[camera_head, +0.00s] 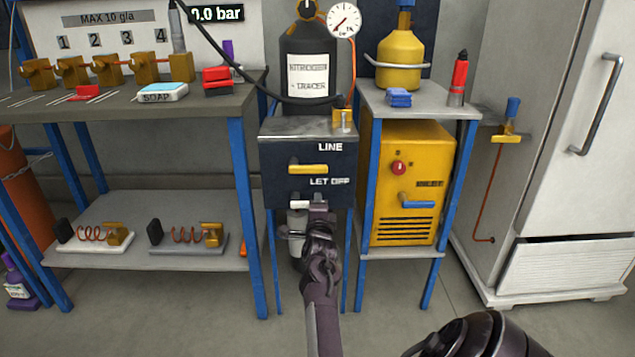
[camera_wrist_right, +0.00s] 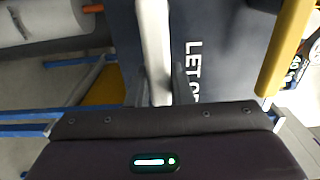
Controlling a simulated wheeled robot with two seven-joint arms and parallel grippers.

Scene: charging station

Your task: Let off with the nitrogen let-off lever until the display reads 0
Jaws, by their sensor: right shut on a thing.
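The white let-off lever (camera_head: 299,204) sits under the LET OFF label on the dark panel (camera_head: 270,170) and lies about level. My right gripper (camera_head: 318,204) is shut on it, covering its right part. In the right wrist view the white lever (camera_wrist_right: 153,45) runs between my fingers beside the lettering. The display (camera_head: 220,13) at the top reads 0.0 bar; a black cable crosses close to its left end. The yellow LINE lever (camera_head: 308,169) lies level above the let-off lever. My left gripper is not in view.
A black nitrogen cylinder (camera_head: 312,60) with a round gauge (camera_head: 344,20) stands above the panel. A yellow machine (camera_head: 410,180) with a blue handle is close on the right. A workbench (camera_head: 120,104) with brass fittings is on the left. Grey floor is free in front.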

